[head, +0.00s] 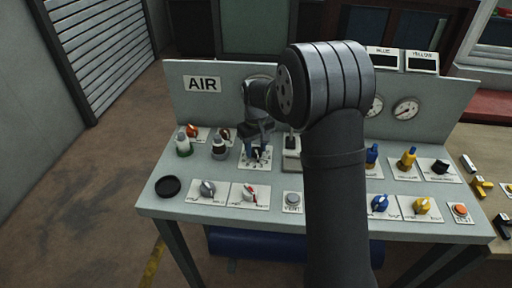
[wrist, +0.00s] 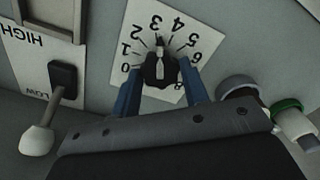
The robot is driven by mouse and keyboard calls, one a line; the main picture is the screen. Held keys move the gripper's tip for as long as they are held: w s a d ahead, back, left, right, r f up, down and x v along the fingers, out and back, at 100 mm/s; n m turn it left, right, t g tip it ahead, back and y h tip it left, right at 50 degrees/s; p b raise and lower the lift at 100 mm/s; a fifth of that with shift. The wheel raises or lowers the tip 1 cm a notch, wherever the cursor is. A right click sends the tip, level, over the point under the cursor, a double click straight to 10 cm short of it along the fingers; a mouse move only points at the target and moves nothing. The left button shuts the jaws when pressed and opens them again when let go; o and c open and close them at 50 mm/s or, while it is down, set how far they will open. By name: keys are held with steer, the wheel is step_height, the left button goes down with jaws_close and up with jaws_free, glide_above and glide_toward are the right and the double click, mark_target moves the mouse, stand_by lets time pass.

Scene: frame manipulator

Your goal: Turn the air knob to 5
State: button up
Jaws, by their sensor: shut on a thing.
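The air knob (wrist: 160,72) is black with a pale pointer line. It sits on a white dial plate (wrist: 205,35) with numbers around it. In the wrist view the pointer is at about the 3, on the side toward the 4; the exact reading is hard to tell. My gripper (wrist: 160,85) has its two blue-grey fingers on either side of the knob and is shut on it. In the head view my gripper (head: 257,146) is over the dial plate (head: 256,160) below the AIR sign (head: 202,84), and it hides most of the knob.
A HIGH/LOW lever (wrist: 64,78) stands left of the dial in the wrist view.

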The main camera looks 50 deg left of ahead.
mark_target(256, 151)
steer(key=m, duration=1)
steer(key=shift+m, duration=0.3)
stand_by(0.4)
steer(key=o, duration=1)
steer(key=shift+c, duration=0.2)
step_height(256, 151, up, 18)
steer(key=shift+f, duration=0.25)
steer(key=shift+f, duration=0.1)
